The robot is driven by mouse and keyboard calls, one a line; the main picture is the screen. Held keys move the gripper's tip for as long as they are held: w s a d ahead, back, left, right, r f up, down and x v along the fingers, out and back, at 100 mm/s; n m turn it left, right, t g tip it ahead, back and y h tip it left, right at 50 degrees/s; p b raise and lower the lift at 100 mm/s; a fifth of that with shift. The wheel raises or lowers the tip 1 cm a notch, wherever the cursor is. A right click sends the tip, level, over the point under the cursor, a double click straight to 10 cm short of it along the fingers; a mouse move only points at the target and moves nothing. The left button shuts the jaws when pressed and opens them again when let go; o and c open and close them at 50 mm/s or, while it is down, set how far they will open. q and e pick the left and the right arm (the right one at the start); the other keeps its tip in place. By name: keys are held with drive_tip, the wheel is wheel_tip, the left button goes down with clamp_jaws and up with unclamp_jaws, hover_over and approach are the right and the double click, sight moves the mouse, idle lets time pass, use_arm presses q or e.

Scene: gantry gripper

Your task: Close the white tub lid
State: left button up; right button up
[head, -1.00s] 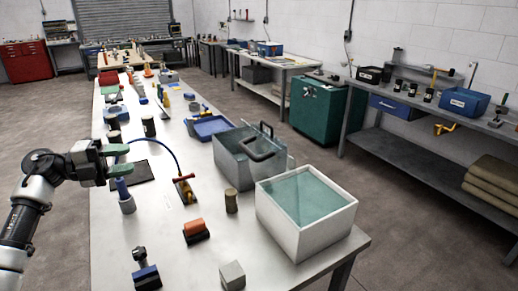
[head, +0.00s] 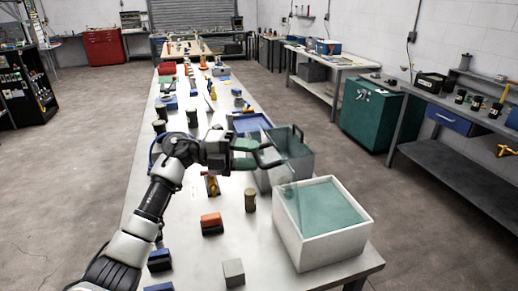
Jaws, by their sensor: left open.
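The white tub (head: 290,248) stands at the near right end of the table, with a teal see-through surface inside its rim. Behind it stands a grey, partly see-through panel (head: 300,166) with a black handle (head: 268,156); it looks like the tub's raised lid, but I cannot tell it clearly from the grey box behind. My left gripper (head: 250,153) is open, its green-padded fingers at the handle's left side. I cannot tell whether they touch it. My right gripper is not in view.
A blue tray (head: 250,122) lies beyond the panel. An orange-topped block (head: 211,223), a brown cylinder (head: 250,200) and a grey cube (head: 233,272) stand left of the tub. Side benches line the right wall.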

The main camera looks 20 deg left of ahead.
use_arm(q)
drive_tip(key=shift+w+d, duration=0.2)
drive_tip(key=shift+d, duration=0.7)
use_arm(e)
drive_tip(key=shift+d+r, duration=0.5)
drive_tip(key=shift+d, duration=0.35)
use_arm(q)
drive_tip(key=shift+c, duration=1.1)
drive_tip(key=c, duration=0.5)
clamp_jaws()
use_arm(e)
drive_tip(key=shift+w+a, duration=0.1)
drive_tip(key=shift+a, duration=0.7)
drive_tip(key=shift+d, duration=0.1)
